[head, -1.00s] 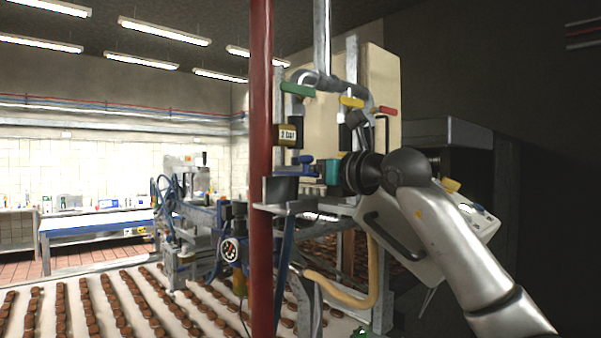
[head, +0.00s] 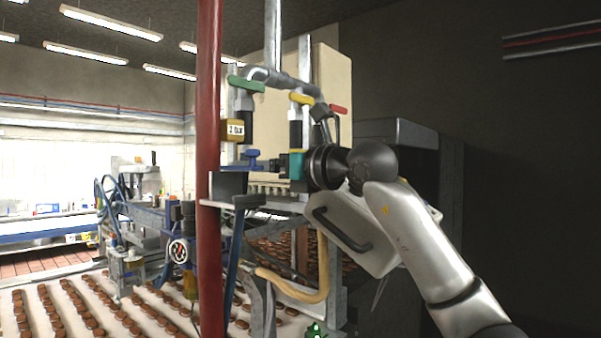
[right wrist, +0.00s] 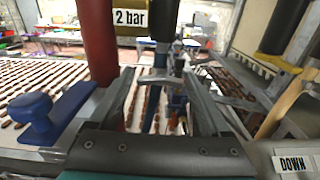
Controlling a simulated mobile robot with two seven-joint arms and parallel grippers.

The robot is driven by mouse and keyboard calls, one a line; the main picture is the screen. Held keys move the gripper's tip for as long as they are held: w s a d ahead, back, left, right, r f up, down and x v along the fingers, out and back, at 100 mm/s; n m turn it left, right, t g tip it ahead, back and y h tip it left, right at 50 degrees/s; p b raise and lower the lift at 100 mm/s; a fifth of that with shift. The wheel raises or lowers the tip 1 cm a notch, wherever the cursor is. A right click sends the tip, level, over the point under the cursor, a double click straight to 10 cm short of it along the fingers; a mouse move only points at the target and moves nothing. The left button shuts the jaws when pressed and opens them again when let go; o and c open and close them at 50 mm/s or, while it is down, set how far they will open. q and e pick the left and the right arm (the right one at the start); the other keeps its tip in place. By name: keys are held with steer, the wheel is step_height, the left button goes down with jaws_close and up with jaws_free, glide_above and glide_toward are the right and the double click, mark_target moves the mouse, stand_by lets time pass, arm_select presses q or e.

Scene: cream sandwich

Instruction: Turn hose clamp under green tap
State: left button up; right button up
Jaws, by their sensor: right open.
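The green tap (head: 246,84) sits on the grey pipe, at the left of a row with the yellow tap (head: 302,98) and red tap (head: 338,109). A black hose (head: 246,127) hangs below the green tap, beside a gold box (head: 232,130) marked "2 bar". The box also shows at the top of the right wrist view (right wrist: 130,18). My right gripper (head: 278,165) is open, below and right of the green tap. Its fingers (right wrist: 162,75) spread apart in the right wrist view, with nothing seen gripped. My left gripper is out of view.
A red pole (head: 208,150) stands left of the taps. A blue knobbed part (head: 238,164) lies above a grey shelf (head: 234,202) and shows in the right wrist view (right wrist: 45,118). A conveyor (head: 90,295) with rows of brown biscuits runs below.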

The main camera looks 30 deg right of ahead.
steer(key=b+v, duration=0.3)
steer(key=v, duration=0.9)
